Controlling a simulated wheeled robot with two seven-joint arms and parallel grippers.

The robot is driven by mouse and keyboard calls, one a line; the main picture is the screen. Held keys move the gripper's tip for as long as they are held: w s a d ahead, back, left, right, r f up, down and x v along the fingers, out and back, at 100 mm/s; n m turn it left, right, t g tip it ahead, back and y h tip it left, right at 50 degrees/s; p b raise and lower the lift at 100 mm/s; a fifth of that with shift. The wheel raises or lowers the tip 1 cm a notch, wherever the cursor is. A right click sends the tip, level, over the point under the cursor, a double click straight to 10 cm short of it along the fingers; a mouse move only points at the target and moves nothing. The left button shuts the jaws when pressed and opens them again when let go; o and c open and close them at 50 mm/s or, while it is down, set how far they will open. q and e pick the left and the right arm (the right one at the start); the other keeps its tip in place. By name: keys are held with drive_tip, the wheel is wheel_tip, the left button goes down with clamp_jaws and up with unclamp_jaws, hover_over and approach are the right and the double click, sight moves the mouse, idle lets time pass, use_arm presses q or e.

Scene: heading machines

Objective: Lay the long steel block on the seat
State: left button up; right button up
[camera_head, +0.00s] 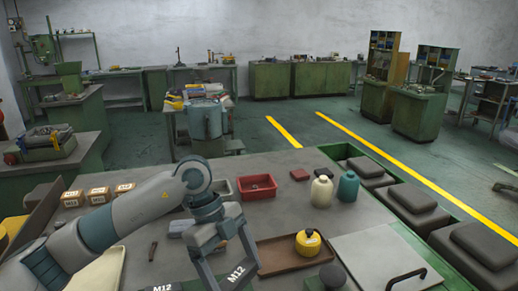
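My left gripper (234,268) reaches down over the near middle of the workbench, its two fingers apart. I cannot tell for certain which thing is the seat. My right gripper is not in view.
The workbench (290,218) holds a red bin (257,187), a brown tray (279,255) with a yellow-topped container (308,242), a cream bottle (321,191), a teal bottle (348,186) and a pale plate (380,255). Labelled cartons (98,195) stand left. Dark padded blocks (415,203) line the right edge.

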use_arm(q)
drive_tip(key=w+a+n+t+y, duration=0.1)
drive_tip(key=a+n+t+y, duration=0.1)
drive_tip(key=a+n, duration=0.5)
drive_tip(key=w+a+f+n+t+y, duration=0.1)
drive_tip(key=a+n+t, duration=0.4)
drive_tip(key=n, duration=1.3)
drive_tip(key=shift+w+a+f+t+y, duration=0.15)
drive_tip(key=shift+w+a+t+y, duration=0.25)
drive_tip(key=shift+a, duration=1.4)
drive_tip(key=shift+s, duration=0.15)
idle(1.9)
